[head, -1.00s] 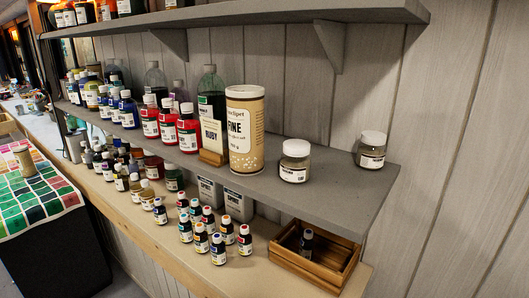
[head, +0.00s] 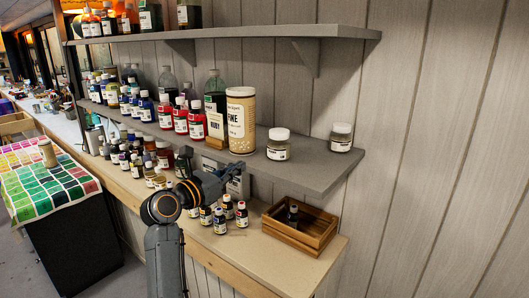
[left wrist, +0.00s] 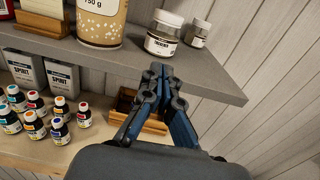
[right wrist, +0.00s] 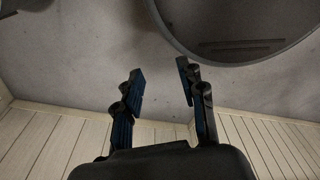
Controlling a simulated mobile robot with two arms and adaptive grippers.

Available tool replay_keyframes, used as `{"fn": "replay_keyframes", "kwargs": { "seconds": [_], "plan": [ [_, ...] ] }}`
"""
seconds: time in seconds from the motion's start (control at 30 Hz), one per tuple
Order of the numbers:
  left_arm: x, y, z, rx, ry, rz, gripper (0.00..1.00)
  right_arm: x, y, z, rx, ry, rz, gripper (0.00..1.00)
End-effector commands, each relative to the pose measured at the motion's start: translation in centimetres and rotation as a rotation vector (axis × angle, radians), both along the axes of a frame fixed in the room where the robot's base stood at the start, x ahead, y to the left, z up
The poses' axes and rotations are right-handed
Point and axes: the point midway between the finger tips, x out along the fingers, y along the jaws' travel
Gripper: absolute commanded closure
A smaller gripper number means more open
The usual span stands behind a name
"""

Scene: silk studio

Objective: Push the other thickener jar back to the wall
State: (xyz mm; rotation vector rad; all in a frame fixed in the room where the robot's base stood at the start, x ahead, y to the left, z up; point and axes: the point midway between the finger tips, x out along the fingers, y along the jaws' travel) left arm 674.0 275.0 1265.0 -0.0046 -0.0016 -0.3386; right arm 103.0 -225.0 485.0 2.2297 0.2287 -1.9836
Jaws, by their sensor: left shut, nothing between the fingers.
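Two clear glass jars with pale lids and white labels stand upright on the grey shelf (head: 310,178). The front jar (head: 278,150) is nearer the shelf's front edge; the back jar (head: 341,142) stands further right, close to the wall. In the left wrist view the front jar (left wrist: 164,38) and back jar (left wrist: 198,34) both lie beyond my left gripper (left wrist: 160,74). That gripper is shut and empty, apart from both jars. In the head view my left gripper (head: 237,168) is near the shelf's front edge, left of the front jar. My right gripper (right wrist: 160,75) is open and empty.
A tall tan FINE canister (head: 240,122) stands just left of the front jar, with a RUBY card (head: 215,124) beside it. Below are small bottles (head: 220,218) and a wooden crate (head: 300,229). An upper shelf (head: 240,38) overhangs. The shelf's right end is clear.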

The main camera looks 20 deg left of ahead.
Motion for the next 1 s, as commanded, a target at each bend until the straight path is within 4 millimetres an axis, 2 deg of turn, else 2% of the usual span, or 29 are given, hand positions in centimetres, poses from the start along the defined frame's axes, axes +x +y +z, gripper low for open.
{"fn": "replay_keyframes", "kwargs": {
  "seconds": [0.23, 0.5, 0.7, 1.0],
  "plan": [
    [5.1, -1.8, 0.3, 0.002, 0.003, -0.002, 1.00, -2.8, -1.2, 1.6, -0.016, 0.042, 0.004, 0.60],
    [9.5, -3.3, 0.2, 0.004, 0.003, 0.000, 1.00, -2.1, -1.4, 2.9, -0.017, 0.031, 0.003, 0.60],
    [11.1, -3.9, 0.0, 0.004, 0.002, 0.000, 1.00, -1.2, -1.3, 3.3, -0.016, 0.017, 0.002, 0.60],
    [11.4, -4.0, -0.1, 0.004, 0.001, 0.002, 1.00, -1.3, -0.9, 3.3, -0.011, 0.018, 0.000, 0.60]
  ]
}}
